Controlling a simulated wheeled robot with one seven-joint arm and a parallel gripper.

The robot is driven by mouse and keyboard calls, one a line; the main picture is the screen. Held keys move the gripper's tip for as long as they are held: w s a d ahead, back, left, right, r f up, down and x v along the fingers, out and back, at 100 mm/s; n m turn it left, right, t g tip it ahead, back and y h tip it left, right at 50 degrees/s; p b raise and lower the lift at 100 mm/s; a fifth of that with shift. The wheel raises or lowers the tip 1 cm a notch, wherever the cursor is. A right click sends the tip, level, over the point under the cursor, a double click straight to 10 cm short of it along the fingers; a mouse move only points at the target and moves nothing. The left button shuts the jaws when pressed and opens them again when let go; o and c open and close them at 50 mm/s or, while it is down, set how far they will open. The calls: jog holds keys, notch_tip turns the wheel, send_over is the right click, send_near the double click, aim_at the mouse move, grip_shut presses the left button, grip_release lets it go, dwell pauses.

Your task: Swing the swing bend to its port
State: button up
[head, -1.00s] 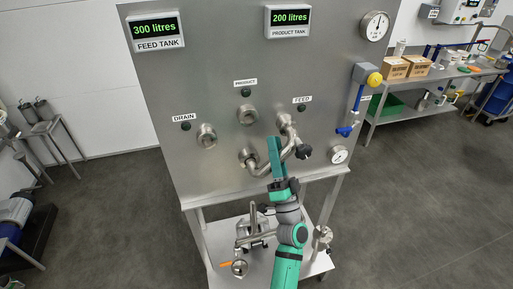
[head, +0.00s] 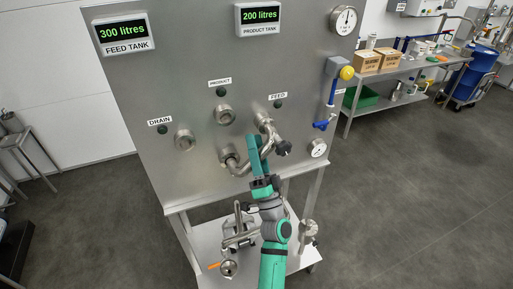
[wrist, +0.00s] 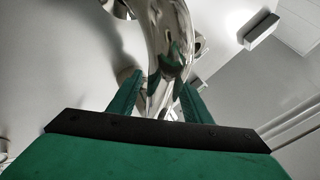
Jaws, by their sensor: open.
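The swing bend (head: 241,168) is a shiny curved steel pipe low on the panel. It runs from the lower fitting (head: 228,155) up to the right, and its upper end is at or close to the FEED port (head: 264,120); I cannot tell if it is seated. A black knob (head: 284,148) sticks out beside it. The DRAIN port (head: 184,139) and PRODUCT port (head: 224,114) show no pipe on them. My gripper (head: 254,147) is at the bend, partly covering it. In the wrist view the bend (wrist: 168,45) passes between my open green fingers (wrist: 160,95).
The steel panel (head: 130,80) stands on a frame with a lower shelf (head: 205,245) holding pipe fittings. A blue valve with a yellow cap (head: 333,90) and a gauge (head: 318,148) are on its right. A side table (head: 385,75) is beyond.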

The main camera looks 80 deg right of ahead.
jog(key=v, duration=1)
jog(key=shift+s+a+f, duration=0.2)
jog(key=shift+f, duration=0.1)
